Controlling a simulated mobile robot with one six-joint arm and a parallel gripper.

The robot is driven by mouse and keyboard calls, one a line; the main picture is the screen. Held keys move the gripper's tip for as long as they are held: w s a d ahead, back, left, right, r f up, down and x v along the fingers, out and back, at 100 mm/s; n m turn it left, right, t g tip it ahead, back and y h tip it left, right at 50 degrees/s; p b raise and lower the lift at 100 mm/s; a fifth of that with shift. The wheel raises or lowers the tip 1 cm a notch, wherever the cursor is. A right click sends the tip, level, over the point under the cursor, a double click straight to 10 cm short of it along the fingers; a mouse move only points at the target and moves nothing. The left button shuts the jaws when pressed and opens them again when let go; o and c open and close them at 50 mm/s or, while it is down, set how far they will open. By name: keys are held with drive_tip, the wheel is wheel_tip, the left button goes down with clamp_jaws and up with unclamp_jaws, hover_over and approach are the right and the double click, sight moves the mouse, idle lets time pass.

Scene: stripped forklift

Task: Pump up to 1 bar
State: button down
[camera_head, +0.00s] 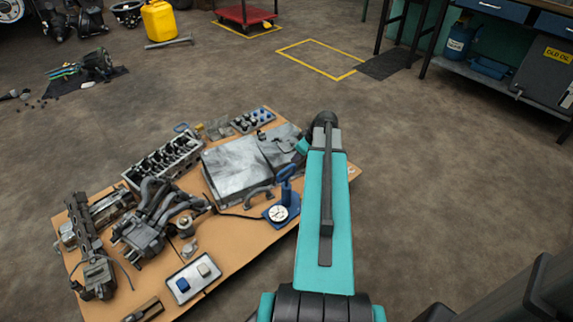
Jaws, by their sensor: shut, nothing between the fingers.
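A blue hand pump (286,191) stands upright on the wooden board at its right part, with its handle at the top. A round white gauge (278,213) sits on the pump's blue base; its needle is too small to read. A dark hose runs left from the pump toward the engine parts. My teal arm reaches forward just right of the pump. My gripper (297,158) shows only as a small dark end beyond the teal wrist, just above the pump handle. It is shut and empty; whether it touches the handle I cannot tell.
A shelf bench (480,75) stands at the back right. The floor right of the board is clear.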

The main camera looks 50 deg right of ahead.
sight(288, 169)
drive_tip(key=shift+s+a+r+p, duration=0.1)
drive_tip(key=shift+s+r+p, duration=0.1)
drive_tip(key=shift+p, duration=0.15)
drive_tip(key=shift+f, duration=0.2)
drive_tip(key=shift+b+x, duration=1.85)
drive_tip(key=shift+x, duration=1.55)
